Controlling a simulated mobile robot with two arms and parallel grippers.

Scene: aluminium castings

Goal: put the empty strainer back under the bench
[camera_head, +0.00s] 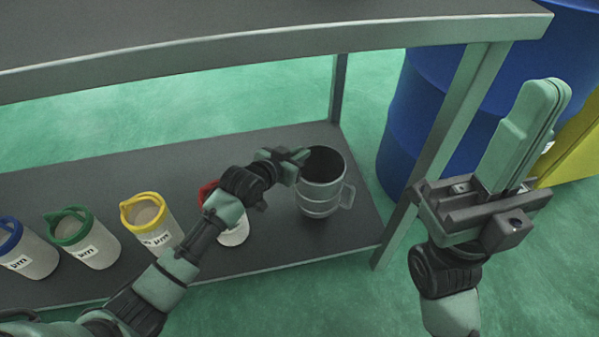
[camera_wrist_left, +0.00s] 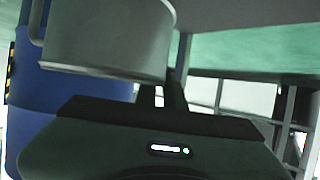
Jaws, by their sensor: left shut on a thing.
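The strainer (camera_head: 321,199) is a grey metal cup with a side handle on its right and a dark, empty-looking inside. It is upright over the right end of the bench's lower shelf (camera_head: 270,256). I cannot tell whether its base touches the shelf. My left gripper (camera_head: 296,158) reaches in from the left and is shut on the strainer's rim side. In the left wrist view the strainer (camera_wrist_left: 108,35) fills the upper left; its top is out of frame. My right gripper (camera_head: 533,130) points up at the right, apart from the bench, its fingers together and empty.
Tubs with blue (camera_head: 10,232), green (camera_head: 68,226), yellow (camera_head: 142,211) and red (camera_head: 207,192) rims stand in a row on the shelf, the red one partly behind my left arm. The bench top (camera_head: 250,45) overhangs. A bench leg (camera_head: 440,150) and blue drum (camera_head: 420,110) stand right.

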